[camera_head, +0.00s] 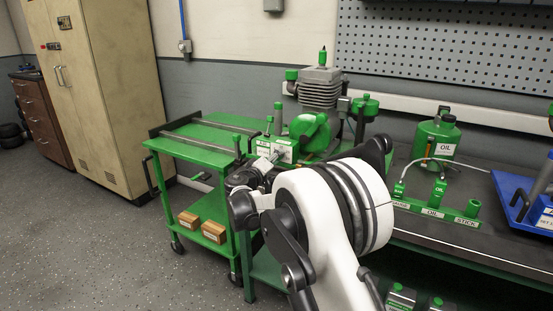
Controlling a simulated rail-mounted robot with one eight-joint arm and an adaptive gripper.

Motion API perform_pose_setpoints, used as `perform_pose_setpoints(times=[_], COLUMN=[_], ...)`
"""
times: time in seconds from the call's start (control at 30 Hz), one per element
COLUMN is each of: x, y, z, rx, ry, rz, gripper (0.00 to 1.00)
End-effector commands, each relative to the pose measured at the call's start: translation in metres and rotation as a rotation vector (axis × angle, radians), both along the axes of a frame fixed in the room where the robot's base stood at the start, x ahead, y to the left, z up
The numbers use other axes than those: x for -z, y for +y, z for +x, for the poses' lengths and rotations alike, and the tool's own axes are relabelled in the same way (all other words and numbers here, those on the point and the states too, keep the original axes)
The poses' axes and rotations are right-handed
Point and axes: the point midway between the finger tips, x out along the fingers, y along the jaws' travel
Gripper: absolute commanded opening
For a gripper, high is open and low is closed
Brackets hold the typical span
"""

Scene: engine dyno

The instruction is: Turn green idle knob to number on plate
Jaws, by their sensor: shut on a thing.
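The engine rig stands at the near left end of the long bench. A green panel with a white plate (287,154) sits at its front; the number on the plate is too small to read. My gripper (265,163) is in front of this panel, at its left side, with my white and black arm coming from the lower right. It is shut on the green idle knob, which is mostly hidden by the fingers and the wrist. The knob's pointer and setting cannot be made out.
A finned grey cylinder (320,88) rises behind the panel. A green oil can (436,139), a labelled rack (432,211) and a blue tray (520,200) are right.

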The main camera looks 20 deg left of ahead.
Motion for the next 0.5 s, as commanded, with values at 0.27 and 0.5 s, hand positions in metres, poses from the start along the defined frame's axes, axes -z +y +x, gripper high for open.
perform_pose_setpoints(times=[0.27,0.5], x=[0.0001,-0.0001], y=[0.0001,0.001], z=[-0.0001,-0.0042], rx=[0.0,-0.001], ry=[0.0,-0.001], rz=[0.001,0.001], gripper=[0.45,0.45])
